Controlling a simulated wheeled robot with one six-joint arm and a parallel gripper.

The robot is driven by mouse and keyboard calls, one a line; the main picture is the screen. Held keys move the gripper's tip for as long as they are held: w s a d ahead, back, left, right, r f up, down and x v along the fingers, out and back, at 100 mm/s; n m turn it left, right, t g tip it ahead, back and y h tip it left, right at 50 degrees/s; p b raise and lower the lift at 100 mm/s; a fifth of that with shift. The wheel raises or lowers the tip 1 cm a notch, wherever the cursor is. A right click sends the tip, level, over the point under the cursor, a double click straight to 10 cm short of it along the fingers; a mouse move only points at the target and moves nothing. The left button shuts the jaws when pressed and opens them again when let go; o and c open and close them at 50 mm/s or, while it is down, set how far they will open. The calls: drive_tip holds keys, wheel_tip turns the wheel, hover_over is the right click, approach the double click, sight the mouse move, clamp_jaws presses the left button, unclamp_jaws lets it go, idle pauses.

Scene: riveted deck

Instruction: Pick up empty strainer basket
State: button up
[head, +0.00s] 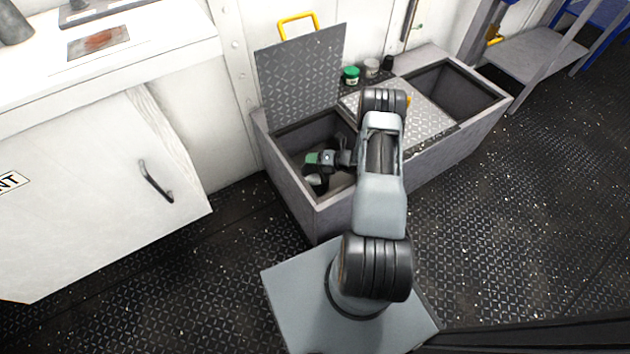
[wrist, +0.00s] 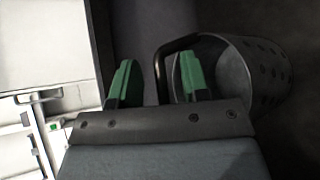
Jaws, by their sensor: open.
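The strainer basket (wrist: 262,75) is a dark metal cylinder with small holes in its wall, at the right of the wrist view. A dark looped handle (wrist: 158,75) stands out from its left side. My gripper (wrist: 155,82) has green-tipped fingers, spread apart with nothing clamped. The near stretch of the handle shows between the two fingers, and the right finger overlaps the loop. I cannot tell whether either finger touches it. In the head view my gripper (head: 314,168) reaches down inside the left compartment of the grey chest. The basket cannot be made out there.
The chest (head: 300,195) has a raised tread-plate lid (head: 300,80) with a yellow handle behind the left compartment. Its walls stand close around my gripper. A green-lidded jar (head: 351,75) and a grey jar (head: 371,68) stand behind. The right compartment (head: 455,92) is open.

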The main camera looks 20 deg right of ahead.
drive_tip(key=shift+w+a+f, duration=0.1)
drive_tip(key=shift+w+a, duration=0.1)
clamp_jaws()
idle(0.3)
